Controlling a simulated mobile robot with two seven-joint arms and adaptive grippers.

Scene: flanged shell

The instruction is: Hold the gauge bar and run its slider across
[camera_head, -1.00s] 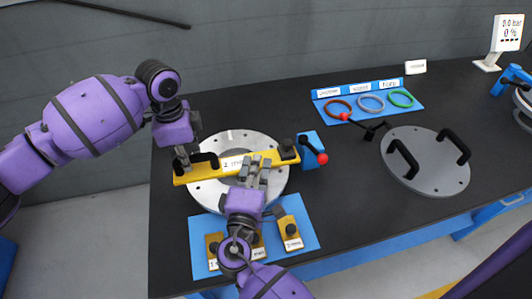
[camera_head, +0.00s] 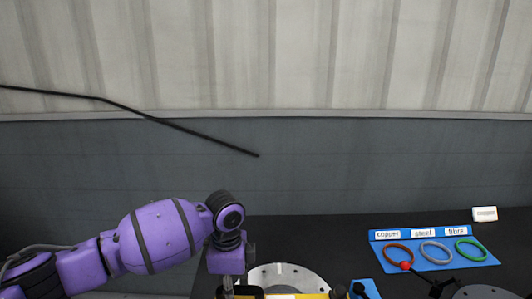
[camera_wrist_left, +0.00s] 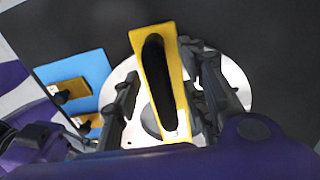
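The yellow gauge bar (camera_head: 312,296) shows only as a strip at the bottom edge of the head view, over the pale flange plate (camera_head: 290,273). In the left wrist view the gauge bar (camera_wrist_left: 143,48), with a long black handle or slot (camera_wrist_left: 156,75), runs between the fingers of my left gripper (camera_wrist_left: 160,75). The fingers stand apart on either side, with a visible gap at the left finger. My left gripper (camera_head: 228,285) also shows low in the head view, at the bar's left end. The slider is not clearly visible.
A blue board (camera_head: 440,262) holds copper, steel and fibre rings at the right. A small white block (camera_head: 484,214) stands behind it. In the left wrist view, a blue plate (camera_wrist_left: 88,66) carries smaller yellow pieces (camera_wrist_left: 72,88). A wall fills the upper head view.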

